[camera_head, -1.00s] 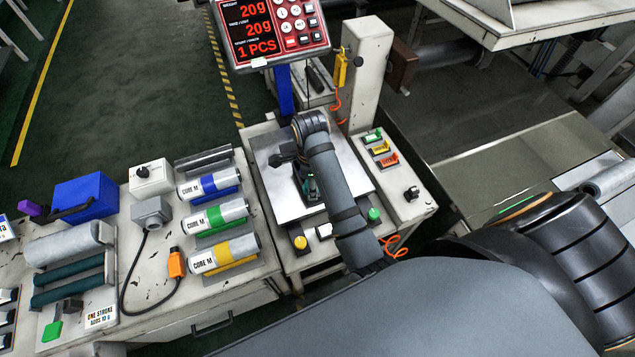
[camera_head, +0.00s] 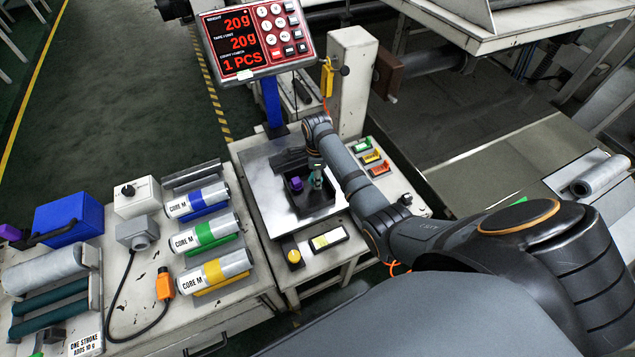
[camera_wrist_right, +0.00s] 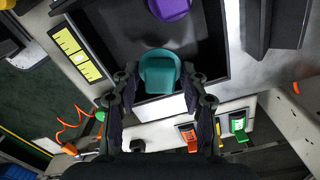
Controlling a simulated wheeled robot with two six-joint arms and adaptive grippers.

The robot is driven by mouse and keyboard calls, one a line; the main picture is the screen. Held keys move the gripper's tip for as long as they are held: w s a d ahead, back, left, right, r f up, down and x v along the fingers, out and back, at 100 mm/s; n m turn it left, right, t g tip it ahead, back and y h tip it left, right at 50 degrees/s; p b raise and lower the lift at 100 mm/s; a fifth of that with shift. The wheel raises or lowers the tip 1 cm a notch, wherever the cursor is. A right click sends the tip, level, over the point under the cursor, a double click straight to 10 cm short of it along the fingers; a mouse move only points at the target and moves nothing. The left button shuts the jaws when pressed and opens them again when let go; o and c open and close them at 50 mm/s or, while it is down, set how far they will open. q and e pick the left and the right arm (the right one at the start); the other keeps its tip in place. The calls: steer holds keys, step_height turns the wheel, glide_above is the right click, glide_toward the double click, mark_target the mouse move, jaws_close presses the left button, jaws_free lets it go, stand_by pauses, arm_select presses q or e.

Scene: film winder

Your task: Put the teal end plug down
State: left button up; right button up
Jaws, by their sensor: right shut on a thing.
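The teal end plug (camera_wrist_right: 160,72) is between the fingertips of my right gripper (camera_wrist_right: 160,84) in the wrist view. My right gripper is shut on it. In the head view the gripper (camera_head: 317,180) points down into the right part of a black tray (camera_head: 318,207), with the teal plug (camera_head: 316,177) partly hidden by the fingers. I cannot tell whether the plug touches the tray floor. A purple plug (camera_head: 296,184) lies in the tray to its left, and it also shows at the top of the wrist view (camera_wrist_right: 170,7). My left gripper is not in view.
The tray stands on a silver scale plate (camera_head: 262,192). The red display (camera_head: 258,38) reads 20g, 20g, 1 PCS. A yellow button (camera_head: 294,257) sits in front, small coloured holders (camera_head: 371,157) to the right, and CORE M rolls (camera_head: 206,234) to the left.

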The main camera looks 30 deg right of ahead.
steer(key=shift+w+d+f, duration=0.1)
steer(key=shift+f, duration=0.05)
steer(key=shift+d+f+b, duration=0.1)
steer(key=shift+f+b, duration=0.3)
steer(key=shift+f, duration=1.2)
steer(key=shift+f, duration=0.15)
steer(key=o, duration=0.5)
steer(key=shift+o, duration=0.2)
step_height(320, 180, up, 12)
steer(key=shift+r+p, duration=0.15)
steer(key=shift+p, duration=0.75)
